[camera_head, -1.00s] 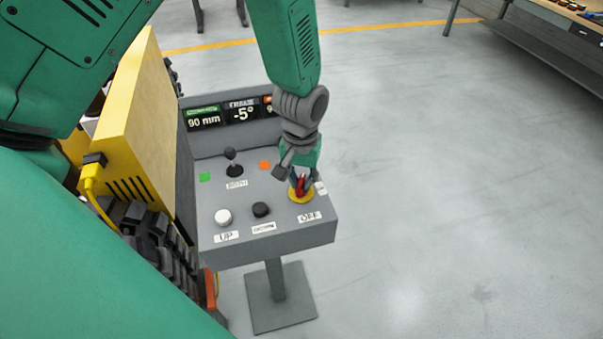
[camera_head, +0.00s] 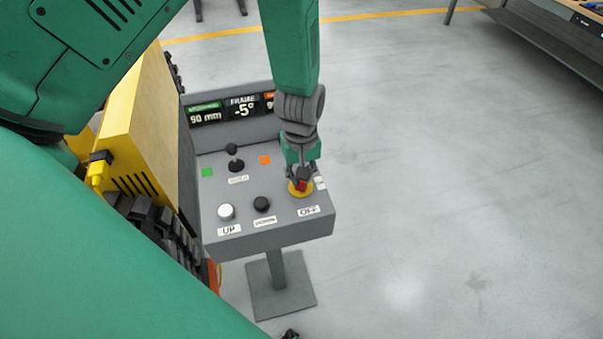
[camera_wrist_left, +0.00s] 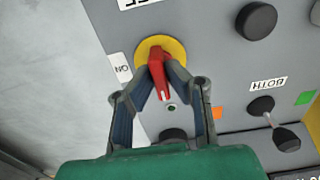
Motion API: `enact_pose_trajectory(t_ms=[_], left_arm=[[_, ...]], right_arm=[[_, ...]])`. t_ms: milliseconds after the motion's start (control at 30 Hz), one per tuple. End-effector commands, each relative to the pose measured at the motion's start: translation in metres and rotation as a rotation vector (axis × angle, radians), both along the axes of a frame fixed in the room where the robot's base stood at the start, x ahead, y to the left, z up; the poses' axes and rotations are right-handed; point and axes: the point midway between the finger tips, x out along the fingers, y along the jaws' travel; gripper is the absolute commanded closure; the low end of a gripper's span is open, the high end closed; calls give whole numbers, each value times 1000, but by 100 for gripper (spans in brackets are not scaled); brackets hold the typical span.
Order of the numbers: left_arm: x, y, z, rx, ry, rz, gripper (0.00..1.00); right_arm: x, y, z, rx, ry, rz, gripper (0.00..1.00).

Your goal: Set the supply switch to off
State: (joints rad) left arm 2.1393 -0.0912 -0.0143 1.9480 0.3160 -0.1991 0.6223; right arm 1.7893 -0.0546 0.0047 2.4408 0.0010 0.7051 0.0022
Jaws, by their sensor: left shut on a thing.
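The supply switch is a red handle (camera_head: 301,185) on a yellow disc (camera_head: 303,191), at the right of a grey control box (camera_head: 280,225). The OFF label (camera_head: 308,211) is on the near side of the disc. My left gripper (camera_head: 301,180) reaches down from above and is shut on the red handle. In the left wrist view, its fingers (camera_wrist_left: 160,85) flank the red handle (camera_wrist_left: 158,72). The handle's narrow end points away from the OFF label (camera_wrist_left: 124,12), with the ON label (camera_wrist_left: 121,68) to the side. My right gripper is not in view.
A white UP button (camera_head: 226,211), a black button (camera_head: 261,203) and a small black lever (camera_head: 235,160) share the box top. A display (camera_head: 240,106) stands behind them. A yellow tracked carrier (camera_head: 138,130) is close on the left. Floor at the right is clear.

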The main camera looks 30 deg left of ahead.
Motion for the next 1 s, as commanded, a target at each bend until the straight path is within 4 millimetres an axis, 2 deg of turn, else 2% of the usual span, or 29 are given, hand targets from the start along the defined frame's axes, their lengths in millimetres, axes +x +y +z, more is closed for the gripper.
enact_pose_trajectory(t_ms=[33,300,333,367,400,767,867,1000], left_arm=[[7,2,3,4,-19,3,100],[7,2,4,4,-20,3,100],[7,2,4,4,-20,3,85],[7,2,4,4,-19,3,75],[7,2,3,3,-17,3,69],[3,1,5,1,-9,1,69],[3,1,16,2,-10,1,69],[4,0,44,2,-13,0,69]], right_arm=[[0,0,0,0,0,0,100],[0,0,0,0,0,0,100],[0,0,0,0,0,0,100],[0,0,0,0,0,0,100],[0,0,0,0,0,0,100],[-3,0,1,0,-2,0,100],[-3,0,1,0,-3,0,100],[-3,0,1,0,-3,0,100]])
